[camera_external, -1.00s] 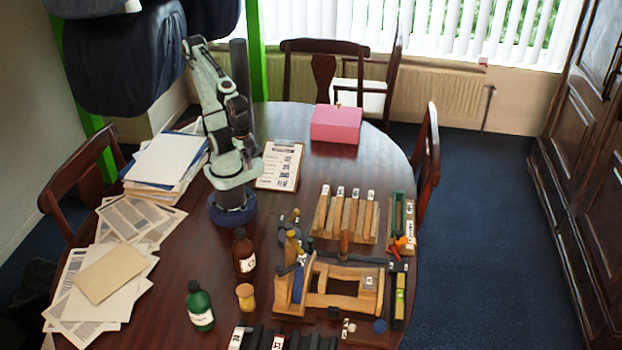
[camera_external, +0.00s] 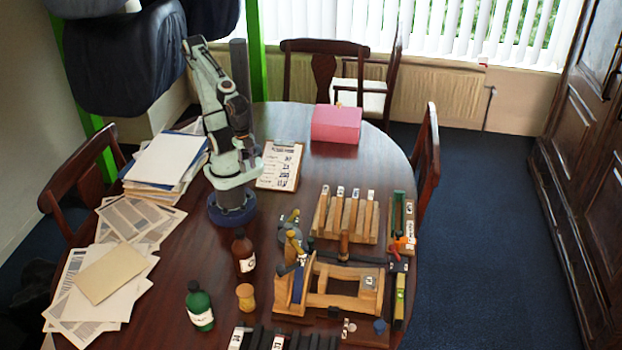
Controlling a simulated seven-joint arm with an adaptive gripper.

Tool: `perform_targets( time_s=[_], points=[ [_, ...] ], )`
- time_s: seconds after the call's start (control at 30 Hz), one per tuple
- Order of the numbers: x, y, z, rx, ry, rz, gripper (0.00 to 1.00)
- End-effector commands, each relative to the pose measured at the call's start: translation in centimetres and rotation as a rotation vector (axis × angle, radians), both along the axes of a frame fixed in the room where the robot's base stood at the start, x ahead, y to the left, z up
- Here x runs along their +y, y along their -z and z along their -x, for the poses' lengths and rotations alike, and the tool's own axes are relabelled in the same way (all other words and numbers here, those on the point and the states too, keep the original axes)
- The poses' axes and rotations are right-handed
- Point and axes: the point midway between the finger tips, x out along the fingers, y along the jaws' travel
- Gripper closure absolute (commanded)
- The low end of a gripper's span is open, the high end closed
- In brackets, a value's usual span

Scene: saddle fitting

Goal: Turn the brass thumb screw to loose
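A wooden fixture (camera_external: 318,290) with an upright block at its left end and an open frame stands at the front right of the table. A small yellow-brown part (camera_external: 292,238) shows at its upper left, beside dark fittings; I cannot tell whether it is the brass thumb screw. A brown upright handle (camera_external: 344,246) stands at the back of the fixture. My arm is folded up above its base, well to the left and back of the fixture. Its dark end, apparently my gripper (camera_external: 240,118), is too small to show the fingers. It touches nothing on the table that I can see.
A brown bottle (camera_external: 243,252), a green bottle (camera_external: 199,306) and a yellow jar (camera_external: 245,297) stand left of the fixture. A slotted wooden rack (camera_external: 345,216) lies behind it. A green-topped holder (camera_external: 402,222) and level (camera_external: 399,295) are at right. Papers (camera_external: 110,275) cover the left.

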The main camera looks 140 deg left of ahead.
Motion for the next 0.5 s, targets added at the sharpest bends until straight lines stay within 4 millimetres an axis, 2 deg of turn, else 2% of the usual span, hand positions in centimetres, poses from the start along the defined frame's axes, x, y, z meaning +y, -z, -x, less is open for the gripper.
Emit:
perform_targets(
  time_s=[0.03,0.07,0.13,0.23,0.37,0.4,0.5],
  points=[
    [0.0,0.0,0.0,0.002,0.041,0.000,0.53],
    [0.0,0.0,-0.1,0.002,0.084,0.001,0.47],
    [-0.1,-0.1,-0.4,-0.005,0.243,0.001,0.47],
    [-0.3,-2.0,-3.0,-0.072,0.587,-0.014,0.47],
    [-0.6,-4.4,-9.1,-0.112,1.113,-0.057,0.47],
    [-0.6,-4.7,-11.4,-0.109,1.275,-0.069,0.47],
    [-0.4,-4.2,-16.9,-0.087,1.574,-0.080,0.47]
  ],
)
